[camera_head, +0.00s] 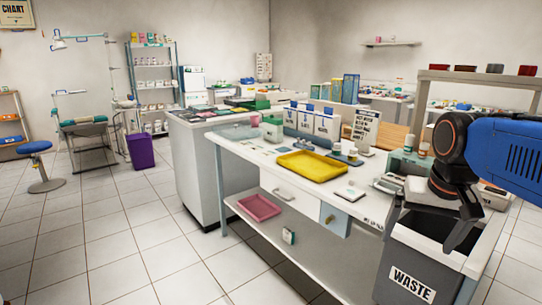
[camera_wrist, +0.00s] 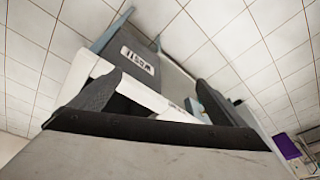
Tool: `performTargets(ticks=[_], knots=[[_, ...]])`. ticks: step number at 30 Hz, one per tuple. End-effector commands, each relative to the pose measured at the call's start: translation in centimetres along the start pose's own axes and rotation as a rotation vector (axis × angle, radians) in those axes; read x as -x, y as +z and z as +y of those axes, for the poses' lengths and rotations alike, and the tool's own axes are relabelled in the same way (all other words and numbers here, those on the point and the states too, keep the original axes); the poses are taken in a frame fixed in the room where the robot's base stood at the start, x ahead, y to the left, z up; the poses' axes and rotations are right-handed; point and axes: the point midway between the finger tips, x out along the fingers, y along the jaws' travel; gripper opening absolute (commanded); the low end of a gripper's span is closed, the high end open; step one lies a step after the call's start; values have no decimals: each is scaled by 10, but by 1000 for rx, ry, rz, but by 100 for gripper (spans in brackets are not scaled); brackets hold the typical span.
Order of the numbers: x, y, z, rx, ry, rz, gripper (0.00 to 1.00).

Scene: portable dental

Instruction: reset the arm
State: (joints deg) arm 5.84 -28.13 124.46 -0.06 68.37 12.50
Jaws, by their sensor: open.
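My gripper (camera_head: 462,222) is at the right of the head view, over the grey waste bin (camera_head: 432,257) with its "WASTE" label. My blue and black arm reaches in from the right edge. In the wrist view the two dark fingers of my gripper (camera_wrist: 160,98) stand wide apart with nothing between them. The waste bin (camera_wrist: 160,70) shows beyond the fingers there, tilted in the picture, with its label readable upside down.
A white workbench (camera_head: 230,150) holds a yellow tray (camera_head: 313,166) and boxes. A pink tray (camera_head: 260,207) lies on its lower shelf. A purple bin (camera_head: 140,151) and a blue stool (camera_head: 35,148) stand at left. The tiled floor in front is clear.

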Motion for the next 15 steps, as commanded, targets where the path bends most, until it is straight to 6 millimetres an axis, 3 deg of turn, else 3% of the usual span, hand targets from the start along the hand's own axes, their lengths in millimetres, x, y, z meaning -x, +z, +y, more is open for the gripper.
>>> performTargets(ticks=[3, 9, 15], knots=[[-18, 41, 0, 88, -16, 38, 95], [-52, 98, 3, 221, -38, 98, 95], [-76, 129, 6, 300, -49, 135, 95]])
